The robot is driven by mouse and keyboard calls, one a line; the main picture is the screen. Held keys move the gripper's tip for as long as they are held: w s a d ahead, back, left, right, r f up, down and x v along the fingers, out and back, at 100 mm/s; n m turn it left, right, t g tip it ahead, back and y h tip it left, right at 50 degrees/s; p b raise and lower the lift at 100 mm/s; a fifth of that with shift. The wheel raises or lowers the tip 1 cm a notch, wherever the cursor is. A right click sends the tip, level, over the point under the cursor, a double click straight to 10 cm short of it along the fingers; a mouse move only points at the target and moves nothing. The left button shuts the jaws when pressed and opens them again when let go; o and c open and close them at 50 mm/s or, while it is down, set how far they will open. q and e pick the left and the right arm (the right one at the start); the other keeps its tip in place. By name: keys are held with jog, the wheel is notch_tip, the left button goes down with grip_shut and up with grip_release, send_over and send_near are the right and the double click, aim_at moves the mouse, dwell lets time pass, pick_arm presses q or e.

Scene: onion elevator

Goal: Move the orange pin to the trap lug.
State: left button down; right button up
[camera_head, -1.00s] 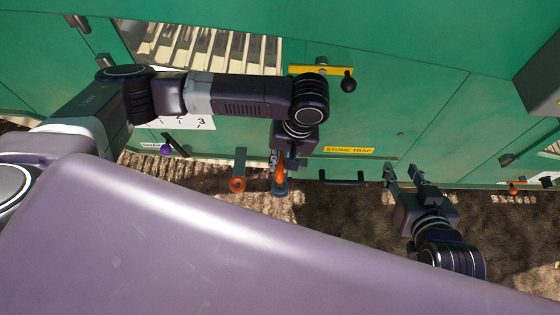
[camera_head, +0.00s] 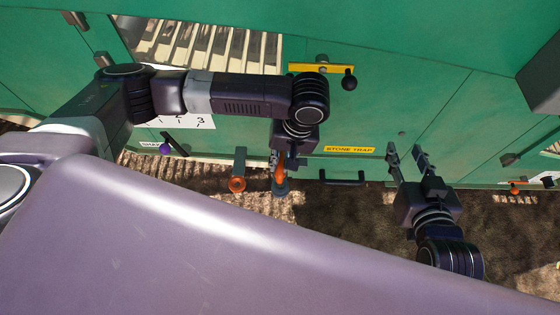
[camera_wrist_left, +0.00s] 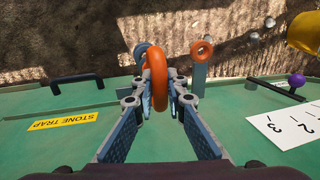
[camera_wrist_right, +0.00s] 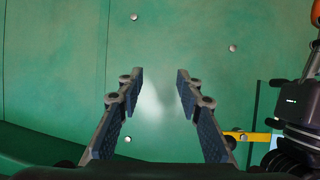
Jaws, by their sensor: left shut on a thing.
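The orange pin (camera_wrist_left: 155,75) shows as an orange ring between the fingers of my left gripper (camera_wrist_left: 156,95), which is shut on it. In the head view the pin (camera_head: 281,166) is partly hidden by my left gripper (camera_head: 278,156). Just beyond it is a lug with a grey-blue ring end (camera_head: 281,188), near the STONE TRAP label (camera_head: 349,150); whether the pin touches it I cannot tell. A second grey lug (camera_head: 239,160) with an orange ring end (camera_head: 237,185) stands to its left. My right gripper (camera_head: 406,149) is open and empty, facing the green panel.
The green machine wall (camera_head: 430,100) carries a black handle (camera_head: 342,181), a yellow bar (camera_head: 315,69) with a black knob (camera_head: 348,82), and a purple knob (camera_head: 166,149). Rough ground (camera_head: 340,225) lies below. A small orange part (camera_head: 513,188) is at far right.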

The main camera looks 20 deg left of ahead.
pick_arm(q)
jog(key=shift+f, duration=0.15)
jog(key=shift+f+b, duration=0.2)
jog(key=shift+b, duration=0.4)
jog(key=shift+f+b, duration=0.15)
jog(key=shift+b, duration=0.2)
jog(key=shift+f+b, duration=0.2)
jog(key=shift+b, duration=0.1)
jog(key=shift+f, duration=2)
pick_arm(e)
notch_tip(320, 180, up, 12)
jog(key=w+a+t+y, duration=0.2)
jog(key=t, duration=0.4)
jog(key=shift+w, duration=0.4)
pick_arm(q)
jog(key=shift+f, duration=0.1)
pick_arm(e)
jog(key=shift+a, duration=0.1)
pick_arm(q)
jog(key=c, duration=1.9)
grip_release()
